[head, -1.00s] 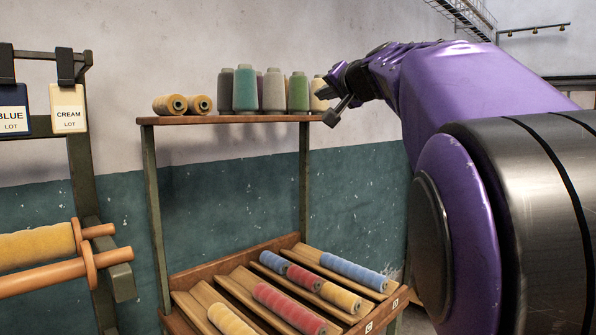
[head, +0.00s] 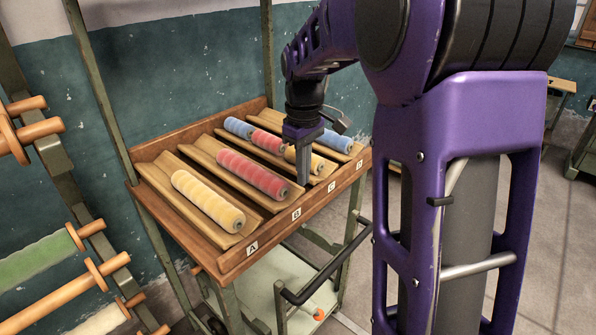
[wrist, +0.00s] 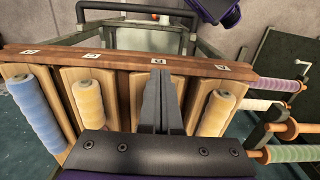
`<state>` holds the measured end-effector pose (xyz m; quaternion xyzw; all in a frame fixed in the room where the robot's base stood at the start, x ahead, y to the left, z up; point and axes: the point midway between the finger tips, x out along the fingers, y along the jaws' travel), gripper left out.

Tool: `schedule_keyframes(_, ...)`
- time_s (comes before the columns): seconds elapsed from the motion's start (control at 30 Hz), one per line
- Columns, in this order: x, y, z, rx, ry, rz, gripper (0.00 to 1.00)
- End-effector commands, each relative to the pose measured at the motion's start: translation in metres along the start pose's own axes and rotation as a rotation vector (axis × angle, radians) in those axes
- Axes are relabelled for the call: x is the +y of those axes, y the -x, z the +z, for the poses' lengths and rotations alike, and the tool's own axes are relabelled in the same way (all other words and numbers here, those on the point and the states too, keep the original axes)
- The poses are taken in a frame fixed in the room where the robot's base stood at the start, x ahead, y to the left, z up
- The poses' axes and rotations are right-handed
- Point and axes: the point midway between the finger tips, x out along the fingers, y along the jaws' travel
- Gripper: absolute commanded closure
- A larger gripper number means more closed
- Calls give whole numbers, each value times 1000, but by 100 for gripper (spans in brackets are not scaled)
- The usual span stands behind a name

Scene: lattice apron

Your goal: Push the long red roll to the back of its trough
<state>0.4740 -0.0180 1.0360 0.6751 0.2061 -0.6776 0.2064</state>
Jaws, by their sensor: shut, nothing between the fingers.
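The long red roll (head: 252,175) lies in trough B (head: 215,150), with bare trough behind its back end. My gripper (head: 304,181) points down, shut and empty, its fingertips low at the front part of the rack, close to the red roll's front end. I cannot tell whether they touch the roll. In the wrist view my shut fingers (wrist: 160,75) stand in trough B, in line with its label, and the gripper body hides the red roll.
Trough A holds a long yellow roll (head: 208,200). Trough C holds a short blue roll (head: 238,127), a short red roll (head: 267,141) and a short yellow roll (head: 303,158). Trough D holds a blue roll (head: 336,141). A wooden front rail (head: 270,232) carries the labels.

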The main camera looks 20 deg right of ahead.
Motion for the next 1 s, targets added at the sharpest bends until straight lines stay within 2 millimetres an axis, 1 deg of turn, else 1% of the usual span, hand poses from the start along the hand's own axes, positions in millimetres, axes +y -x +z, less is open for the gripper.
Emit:
schedule_keyframes(0.03,0,-14,0,-2,-1,-2,100)
schedule_keyframes(0.1,0,-29,0,-2,-1,-2,100)
schedule_keyframes(0.3,0,-72,0,-1,-2,-2,100)
schedule_keyframes(0.37,0,-83,0,0,-2,-2,100)
schedule_keyframes(0.4,0,-78,-11,4,1,1,100)
schedule_keyframes(0.43,0,-78,-16,4,1,1,100)
schedule_keyframes(0.5,0,-77,-26,4,0,1,100)
schedule_keyframes(0.6,1,-77,-35,4,-1,1,100)
schedule_keyframes(0.73,0,-76,-40,4,-2,1,100)
schedule_keyframes(1.0,0,-76,-41,4,-3,1,100)
